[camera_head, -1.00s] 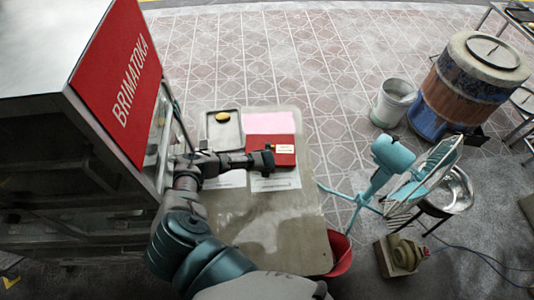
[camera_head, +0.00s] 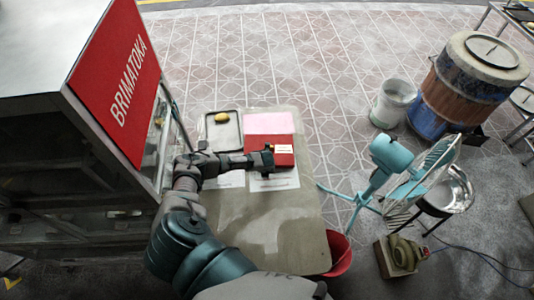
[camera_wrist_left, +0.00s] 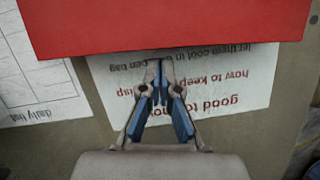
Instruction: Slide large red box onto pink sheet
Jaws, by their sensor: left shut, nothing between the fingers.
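The large red box (camera_head: 282,152) lies on the table, with a white label on its top. Its near edge fills the top of the left wrist view as a red face (camera_wrist_left: 160,22). The pink sheet (camera_head: 268,123) lies just behind the box, its near part hidden by the box. My left gripper (camera_head: 268,158) is shut and empty at the near side of the box. In the left wrist view its blue-padded fingertips (camera_wrist_left: 160,80) meet just short of the red face; whether they touch it I cannot tell. My right gripper is not seen.
Printed white sheets (camera_head: 274,182) lie on the table (camera_head: 270,225) in front of the box. A grey tray (camera_head: 223,130) holding a yellow item (camera_head: 222,117) is left of the pink sheet. The red-signed cabinet (camera_head: 115,80) stands at left, a teal fan (camera_head: 390,155) at right.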

